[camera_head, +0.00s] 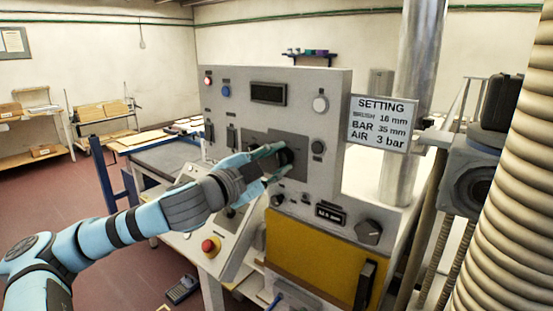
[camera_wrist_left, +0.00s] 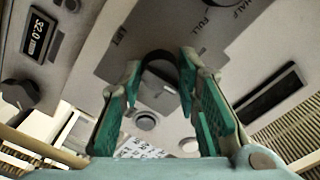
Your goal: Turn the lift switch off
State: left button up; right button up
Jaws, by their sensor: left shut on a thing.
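The lift switch is a dark round knob on a grey plate (camera_head: 292,160) of the control panel. It shows in the left wrist view as a black knob (camera_wrist_left: 158,62) with the word LIFT beside it and FULL and HALF printed nearby. My left gripper (camera_head: 275,160) reaches the panel from the left and is shut on the knob. In the left wrist view its two green-padded fingers (camera_wrist_left: 162,80) stand on either side of the knob. The knob's pointer direction is partly hidden, and I cannot tell its exact setting. My right gripper is not in view.
A sign (camera_head: 382,122) reads SETTING. A metal pipe and a ribbed hose (camera_head: 505,200) stand at the right. Open floor lies left.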

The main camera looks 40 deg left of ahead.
aim_at(287, 110)
pick_arm(q)
jog(key=shift+m, duration=0.4)
jog(key=o, duration=1.2)
jog(key=shift+c, duration=0.2)
notch_tip(287, 110, up, 9)
jog(key=shift+r, duration=0.2)
jog(key=shift+a+r, duration=0.15)
jog(key=shift+r, duration=0.15)
